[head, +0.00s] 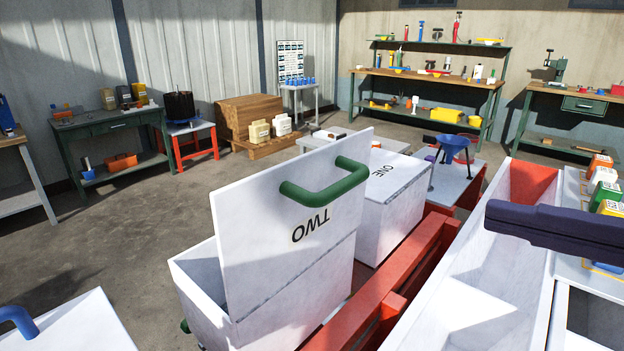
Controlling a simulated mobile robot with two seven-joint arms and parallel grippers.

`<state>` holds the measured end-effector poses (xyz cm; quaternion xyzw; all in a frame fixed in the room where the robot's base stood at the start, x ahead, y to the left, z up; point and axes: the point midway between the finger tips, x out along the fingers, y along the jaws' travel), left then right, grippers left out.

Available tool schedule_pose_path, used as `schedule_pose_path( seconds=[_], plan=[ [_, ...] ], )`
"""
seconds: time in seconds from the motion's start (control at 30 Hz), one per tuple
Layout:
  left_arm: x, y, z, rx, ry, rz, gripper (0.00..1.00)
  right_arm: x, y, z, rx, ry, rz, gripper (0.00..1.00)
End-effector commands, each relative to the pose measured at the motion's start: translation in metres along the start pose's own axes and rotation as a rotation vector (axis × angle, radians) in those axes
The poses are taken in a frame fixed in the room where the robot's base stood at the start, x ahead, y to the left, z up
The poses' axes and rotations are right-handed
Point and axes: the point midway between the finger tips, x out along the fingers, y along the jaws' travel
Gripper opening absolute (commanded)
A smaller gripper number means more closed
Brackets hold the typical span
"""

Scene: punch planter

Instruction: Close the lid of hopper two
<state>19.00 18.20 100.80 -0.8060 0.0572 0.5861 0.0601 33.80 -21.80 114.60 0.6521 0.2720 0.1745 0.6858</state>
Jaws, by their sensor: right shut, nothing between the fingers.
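Hopper two (200,290) is a white box in the middle foreground. Its lid (250,220) stands up nearly vertical along the hinge line, so the box is open on the left side. The lid's outer face shows an upside-down "TWO" and a green handle (327,187) near its top edge. My right gripper (492,216) reaches in from the right as a dark shape. It is shut and empty, well to the right of the green handle and apart from it. My left gripper is not in view.
Hopper one (385,215) stands just behind, its lid down. A red rail (385,295) and a long white trough (490,270) run along the right. Another white lid with a blue handle (18,320) is at bottom left. Workbenches line the walls; the floor at left is clear.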

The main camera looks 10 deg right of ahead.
Motion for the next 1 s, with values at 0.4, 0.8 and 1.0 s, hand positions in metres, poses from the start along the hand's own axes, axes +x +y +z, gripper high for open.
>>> schedule_pose_path(
  seconds=[0.4,0.8,1.0],
  plan=[
    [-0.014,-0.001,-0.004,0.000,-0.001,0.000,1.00,0.060,0.004,0.000,-0.001,0.003,0.004,0.00],
    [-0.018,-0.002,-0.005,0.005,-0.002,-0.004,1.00,0.129,0.000,-0.001,-0.001,0.004,0.001,0.00],
    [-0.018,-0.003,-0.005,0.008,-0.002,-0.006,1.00,0.139,0.000,-0.002,-0.002,0.005,0.000,0.00]
  ],
)
